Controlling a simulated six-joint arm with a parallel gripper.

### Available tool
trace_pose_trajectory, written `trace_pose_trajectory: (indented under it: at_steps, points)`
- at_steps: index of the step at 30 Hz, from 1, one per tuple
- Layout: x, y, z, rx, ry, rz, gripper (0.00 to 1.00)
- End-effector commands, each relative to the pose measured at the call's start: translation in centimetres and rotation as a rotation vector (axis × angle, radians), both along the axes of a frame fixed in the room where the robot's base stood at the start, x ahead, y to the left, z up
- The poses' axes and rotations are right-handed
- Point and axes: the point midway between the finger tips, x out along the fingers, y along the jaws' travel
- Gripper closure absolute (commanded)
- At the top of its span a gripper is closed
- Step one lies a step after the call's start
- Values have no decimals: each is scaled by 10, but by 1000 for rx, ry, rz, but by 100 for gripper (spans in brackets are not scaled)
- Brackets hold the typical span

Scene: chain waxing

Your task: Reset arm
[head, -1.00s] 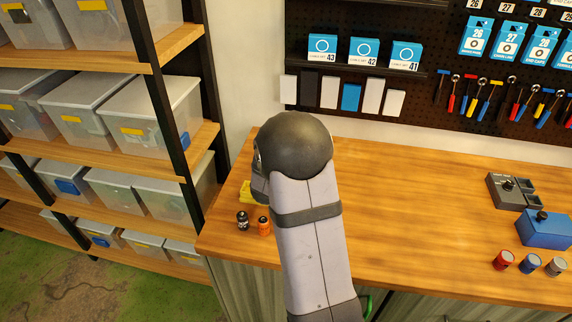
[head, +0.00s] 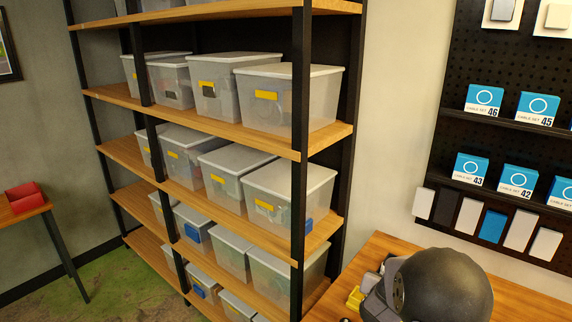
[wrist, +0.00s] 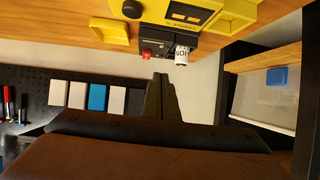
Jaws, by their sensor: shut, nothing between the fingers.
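My gripper (wrist: 159,80) shows in the wrist view as dark fingers together at the middle, with nothing between them. Beyond the fingertips, at the top of that picture, stand a yellow device (wrist: 185,18) with a black part bearing a red piece, and a white cylinder (wrist: 182,55) with dark lettering. The fingers look apart from them. In the head view my arm's dark rounded joint is at the bottom right and my gripper is hidden. A bit of yellow (head: 355,297) shows beside the joint.
A wooden bench (head: 385,245) lies at the lower right. A shelf rack (head: 300,150) with several clear lidded bins (head: 285,95) stands left of it. A dark pegboard (head: 480,80) with blue boxes (head: 485,98) is on the wall. A red bin (head: 25,196) sits on a small table.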

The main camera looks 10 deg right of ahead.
Motion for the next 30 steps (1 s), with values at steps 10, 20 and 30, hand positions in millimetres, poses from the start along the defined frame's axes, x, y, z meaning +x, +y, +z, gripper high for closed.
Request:
trace_pose_trajectory:
  at_steps: [10,20,30]
  points:
    - [-55,158,19,279,339,422,100]
    - [-207,225,38,372,848,636,100]
    - [-268,222,49,359,1047,651,100]
